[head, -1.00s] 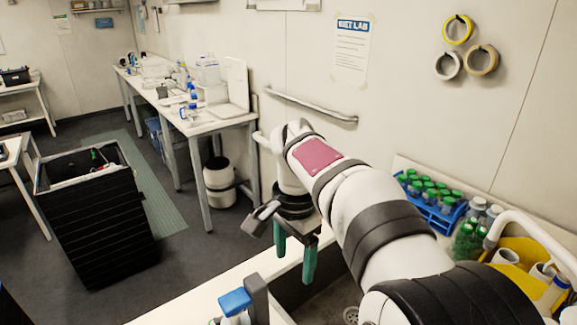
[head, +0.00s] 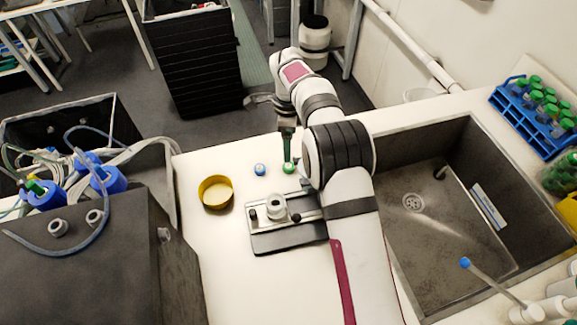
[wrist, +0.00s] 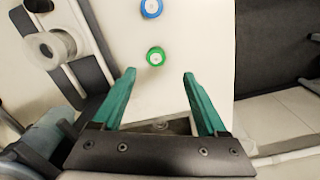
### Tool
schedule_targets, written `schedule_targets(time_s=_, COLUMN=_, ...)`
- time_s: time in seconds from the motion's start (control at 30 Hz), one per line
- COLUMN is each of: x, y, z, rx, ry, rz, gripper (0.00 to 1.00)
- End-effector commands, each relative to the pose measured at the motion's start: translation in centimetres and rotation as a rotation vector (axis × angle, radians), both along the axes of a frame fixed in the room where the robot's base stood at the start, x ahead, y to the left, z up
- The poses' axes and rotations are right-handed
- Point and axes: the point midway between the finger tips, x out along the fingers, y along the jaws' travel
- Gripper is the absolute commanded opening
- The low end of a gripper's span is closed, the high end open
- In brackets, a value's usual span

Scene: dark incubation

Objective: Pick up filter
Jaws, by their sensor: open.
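A small round green piece with a pale centre (head: 289,168) lies on the white counter. It also shows in the wrist view (wrist: 155,56), just ahead of and between the fingertips. A similar blue piece (head: 260,169) lies to its left on the counter; it shows in the wrist view (wrist: 151,8) at the top edge. I cannot tell from looks which one is the filter. My gripper (wrist: 158,74) is open and empty, its teal fingers apart. In the head view my gripper (head: 287,150) is right beside the green piece; one finger is largely hidden.
A dark stand with a white cylinder (head: 275,207) sits on the counter near my arm. A yellow dish (head: 203,197) lies left of it. A sink (head: 425,245) is on the right. A dark box with tubing (head: 110,270) is on the left.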

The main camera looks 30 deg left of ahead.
Motion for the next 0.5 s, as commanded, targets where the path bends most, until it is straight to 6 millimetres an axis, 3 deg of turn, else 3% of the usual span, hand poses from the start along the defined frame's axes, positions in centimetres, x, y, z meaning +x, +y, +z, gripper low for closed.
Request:
schedule_targets(time_s=0.33, x=-0.7, y=-0.4, z=-5.8, rx=0.0, ry=0.001, rz=0.001, gripper=0.75)
schedule_targets(time_s=0.5, x=-0.6, y=-0.4, z=-7.2, rx=0.002, ry=0.0, rz=0.002, gripper=0.75)
